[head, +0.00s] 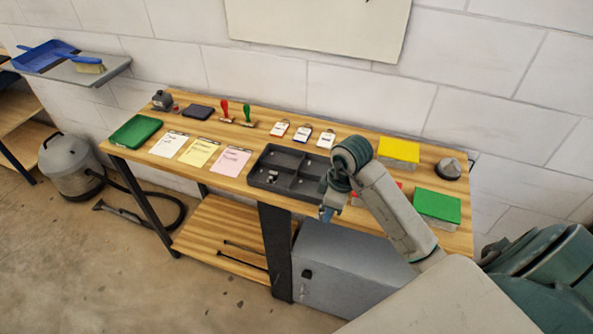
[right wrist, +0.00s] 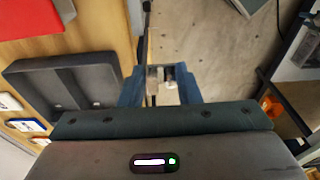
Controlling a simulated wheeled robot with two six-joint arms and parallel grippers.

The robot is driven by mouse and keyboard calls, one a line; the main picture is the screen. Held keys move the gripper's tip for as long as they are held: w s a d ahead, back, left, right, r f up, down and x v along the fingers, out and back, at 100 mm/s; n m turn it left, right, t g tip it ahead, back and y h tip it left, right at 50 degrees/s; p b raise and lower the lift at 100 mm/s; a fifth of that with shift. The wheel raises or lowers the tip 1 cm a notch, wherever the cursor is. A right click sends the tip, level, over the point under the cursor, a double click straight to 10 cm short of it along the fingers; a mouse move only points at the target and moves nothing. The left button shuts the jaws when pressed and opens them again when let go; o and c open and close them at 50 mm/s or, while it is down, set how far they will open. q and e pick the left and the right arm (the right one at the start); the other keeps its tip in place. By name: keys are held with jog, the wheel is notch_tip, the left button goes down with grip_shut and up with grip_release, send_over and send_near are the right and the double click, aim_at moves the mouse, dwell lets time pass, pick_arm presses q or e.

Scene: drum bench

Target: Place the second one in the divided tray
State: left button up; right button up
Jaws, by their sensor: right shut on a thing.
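The dark grey divided tray (head: 284,191) lies near the front edge of the bench, and it also shows at the left of the right wrist view (right wrist: 62,72). A small silvery piece (head: 272,177) lies in its front-left compartment. My right gripper (head: 327,213) is just right of and in front of the tray, pointing down past the bench's front edge. In the right wrist view its blue fingers are shut on a small pale metallic piece (right wrist: 160,74); its exact shape is hard to tell. My left gripper is not in view.
On the wooden bench (head: 225,178) are paper sheets (head: 200,152), stamps (head: 236,114), tags (head: 303,133), a yellow block (head: 398,149), a green block (head: 437,205) and a partly hidden red one. A grey cabinet (head: 345,268) stands below.

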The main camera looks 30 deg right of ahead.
jog(key=s+a, duration=0.2)
jog(key=s, duration=0.1)
jog(key=b, duration=0.4)
send_over(319, 177)
jog(key=s+a, duration=0.3)
jog(key=s, duration=0.2)
jog(key=shift+a+f, duration=0.1)
jog(key=shift+f, duration=0.55)
jog(key=shift+w+d+r+p, duration=0.2)
jog(key=shift+w+p, duration=0.2)
jog(key=shift+p, duration=0.15)
jog(key=shift+w+d+f, duration=0.1)
jog(key=shift+w+d, duration=0.05)
jog(key=shift+w, duration=0.2)
jog(key=shift+w+d+f, duration=0.1)
jog(key=shift+w, duration=0.05)
jog(key=shift+f+p, duration=0.4)
jog(key=shift+p, duration=0.15)
notch_tip(319, 177, down, 2)
jog(key=shift+f+p, duration=0.1)
jog(key=shift+p, duration=0.5)
jog(key=shift+f, duration=0.2)
jog(key=shift+f, duration=0.1)
